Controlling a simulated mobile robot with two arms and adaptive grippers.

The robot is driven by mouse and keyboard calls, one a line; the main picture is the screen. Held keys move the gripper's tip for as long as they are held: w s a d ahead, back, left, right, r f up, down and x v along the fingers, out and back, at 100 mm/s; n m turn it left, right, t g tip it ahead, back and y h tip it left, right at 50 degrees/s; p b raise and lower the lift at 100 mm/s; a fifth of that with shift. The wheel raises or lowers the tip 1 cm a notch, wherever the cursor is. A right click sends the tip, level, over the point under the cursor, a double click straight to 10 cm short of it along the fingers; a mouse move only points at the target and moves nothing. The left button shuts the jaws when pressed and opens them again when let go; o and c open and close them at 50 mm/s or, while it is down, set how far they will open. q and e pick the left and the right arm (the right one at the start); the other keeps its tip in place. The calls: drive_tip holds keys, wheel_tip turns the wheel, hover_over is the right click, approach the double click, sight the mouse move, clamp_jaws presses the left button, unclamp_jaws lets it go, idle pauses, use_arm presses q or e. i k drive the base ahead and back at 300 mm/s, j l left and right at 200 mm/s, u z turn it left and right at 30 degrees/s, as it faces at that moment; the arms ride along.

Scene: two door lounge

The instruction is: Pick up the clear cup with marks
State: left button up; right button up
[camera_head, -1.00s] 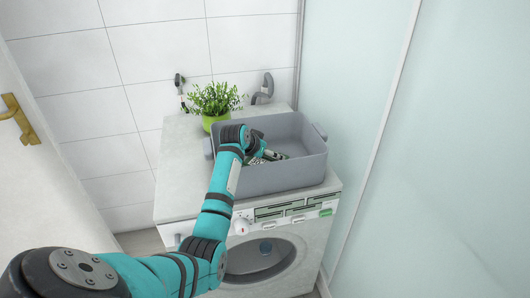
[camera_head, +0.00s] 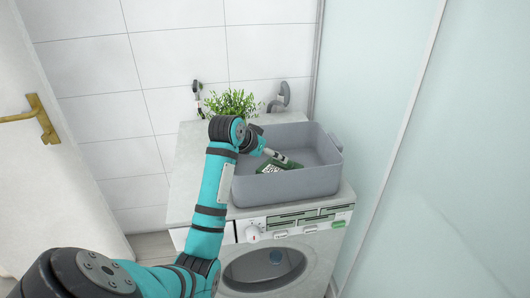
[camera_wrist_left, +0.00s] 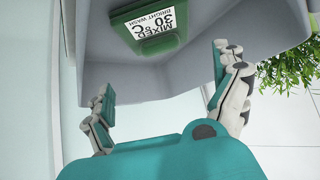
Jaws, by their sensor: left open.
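I cannot make out a clear cup with marks in either view. My left gripper (camera_head: 283,159) reaches over the left side of a grey bin on the washing machine. It also shows in the left wrist view (camera_wrist_left: 163,72), with its two fingers spread wide and nothing between them. A green item with a white label (camera_wrist_left: 155,28) reading "MIXED 30°C BRIGHT WASH" is in the bin, ahead of the fingers and apart from them. It is partly hidden by the gripper in the head view (camera_head: 272,169). My right gripper is not in view.
The grey bin (camera_head: 300,184) has raised walls around the gripper. It stands on the washing machine (camera_head: 190,185). A leafy plant (camera_head: 232,103) and a wall pipe (camera_head: 281,98) are behind it. A frosted glass panel (camera_head: 385,90) is close on the right, and a white door (camera_head: 35,180) is at left.

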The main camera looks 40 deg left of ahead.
sight(276, 256)
drive_tip(key=u, duration=1.1)
drive_tip(key=k, duration=0.5)
